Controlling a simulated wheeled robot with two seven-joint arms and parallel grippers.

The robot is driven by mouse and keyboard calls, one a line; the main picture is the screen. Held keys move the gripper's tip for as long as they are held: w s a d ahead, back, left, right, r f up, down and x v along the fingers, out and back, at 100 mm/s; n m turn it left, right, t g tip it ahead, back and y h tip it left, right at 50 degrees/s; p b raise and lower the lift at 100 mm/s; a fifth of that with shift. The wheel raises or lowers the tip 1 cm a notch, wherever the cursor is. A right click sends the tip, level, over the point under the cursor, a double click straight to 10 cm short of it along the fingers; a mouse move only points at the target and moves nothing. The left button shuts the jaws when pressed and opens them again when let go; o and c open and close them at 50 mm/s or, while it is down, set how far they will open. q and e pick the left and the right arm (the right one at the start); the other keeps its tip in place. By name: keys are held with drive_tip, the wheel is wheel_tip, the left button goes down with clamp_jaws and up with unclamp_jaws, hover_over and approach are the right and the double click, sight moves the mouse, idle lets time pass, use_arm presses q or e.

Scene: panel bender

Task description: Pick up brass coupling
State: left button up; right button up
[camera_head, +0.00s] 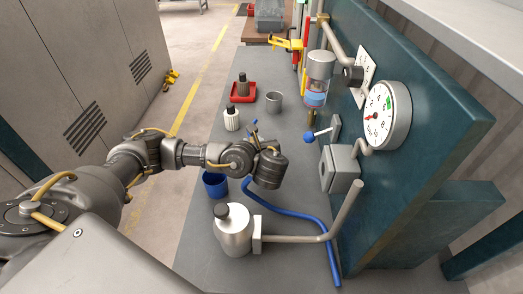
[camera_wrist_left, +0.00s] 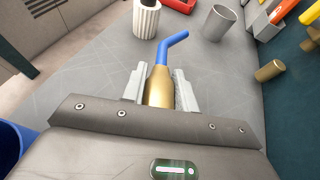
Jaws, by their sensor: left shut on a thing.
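My left gripper (camera_head: 255,138) reaches over the grey bench top from the left in the head view. In the left wrist view its two pale fingers (camera_wrist_left: 160,90) are closed on the sides of a tapered brass coupling (camera_wrist_left: 159,86). A bent blue tube (camera_wrist_left: 171,45) extends from the coupling's far end and angles to the right. In the head view the arm mostly hides the coupling, and only small blue parts show by the fingers. The coupling's near end is hidden by the gripper body. My right gripper is in neither view.
A blue cup (camera_head: 214,185) and a capped metal canister (camera_head: 232,232) stand near the arm. A blue hose (camera_head: 300,213) lies to the right. A white ribbed bottle (camera_head: 232,119), a grey cup (camera_head: 274,102) and a red tray (camera_head: 243,97) stand beyond. A gauge panel (camera_head: 420,95) bounds the right.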

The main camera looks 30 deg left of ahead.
use_arm(q)
drive_tip(key=s+a+r+p, duration=0.7)
drive_tip(key=s, duration=0.2)
drive_tip(key=shift+a+r, duration=0.2)
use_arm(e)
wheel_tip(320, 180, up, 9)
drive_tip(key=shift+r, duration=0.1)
